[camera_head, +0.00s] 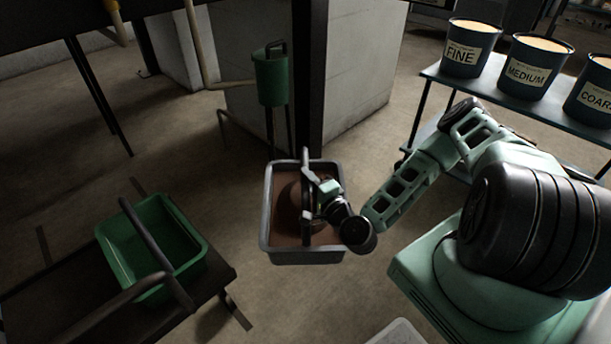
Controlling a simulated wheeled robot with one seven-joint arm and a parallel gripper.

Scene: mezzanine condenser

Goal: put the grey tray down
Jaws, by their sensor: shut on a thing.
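The grey tray (266,228) is a deep rectangular tub with brown material inside and a dark bar-like handle running across its middle. It shows near the centre of the view and appears held up in front of my arm, over the floor. My gripper (308,200) reaches in from the right and is shut on the tray's handle. The fingers partly hide the handle and the tray's right side. The tray looks about level; its height above the floor is hard to tell.
A green tray (190,262) with a dark handle sits on a dark low bench (70,300) at left. A shelf (500,102) at right holds blue buckets labelled FINE (465,55), MEDIUM (533,72) and COARSE. A dark post (308,80) and green canister (270,80) stand behind the tray.

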